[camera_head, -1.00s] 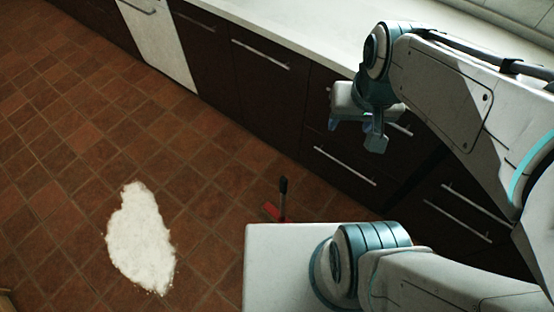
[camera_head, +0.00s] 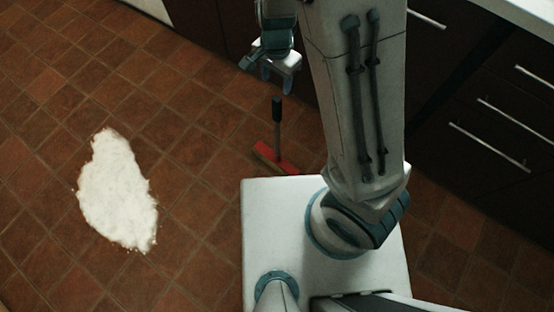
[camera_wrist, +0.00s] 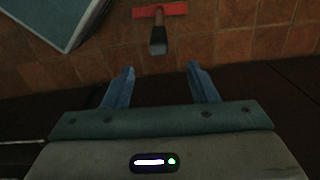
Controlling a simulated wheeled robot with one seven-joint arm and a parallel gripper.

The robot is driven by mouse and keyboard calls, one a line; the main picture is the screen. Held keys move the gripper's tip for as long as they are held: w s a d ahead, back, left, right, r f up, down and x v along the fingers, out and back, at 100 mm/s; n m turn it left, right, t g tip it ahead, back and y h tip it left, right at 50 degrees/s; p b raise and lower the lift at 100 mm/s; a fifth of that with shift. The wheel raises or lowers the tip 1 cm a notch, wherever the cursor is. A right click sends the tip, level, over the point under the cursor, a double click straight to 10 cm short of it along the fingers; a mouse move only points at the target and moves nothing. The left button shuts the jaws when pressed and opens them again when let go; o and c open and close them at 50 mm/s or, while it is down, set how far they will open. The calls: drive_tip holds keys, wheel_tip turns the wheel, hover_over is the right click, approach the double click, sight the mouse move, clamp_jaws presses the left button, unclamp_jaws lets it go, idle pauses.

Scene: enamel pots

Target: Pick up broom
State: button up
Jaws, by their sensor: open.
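The broom (camera_head: 277,128) stands upright on the tiled floor in the head view. It has a dark grip, a grey handle and a red head (camera_head: 272,158). My gripper (camera_head: 268,72) is above and slightly behind the broom, apart from it. In the wrist view, the broom handle (camera_wrist: 159,36) points toward the camera beyond the fingertips, with the red head at its foot. My gripper (camera_wrist: 160,72) is open there, and nothing is between its two fingers.
A white powdery spill (camera_head: 118,190) lies on the floor at left. My white base is just in front of the broom. Dark cabinets (camera_head: 490,110) with metal handles stand along the back and right. The tiled floor between spill and broom is clear.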

sight(276, 98)
wheel_tip(276, 98, down, 9)
drive_tip(key=b, duration=0.3)
drive_tip(key=shift+b, duration=0.4)
wheel_tip(276, 98, down, 5)
drive_tip(key=b, duration=0.3)
drive_tip(key=shift+d+f, duration=0.1)
clamp_jaws()
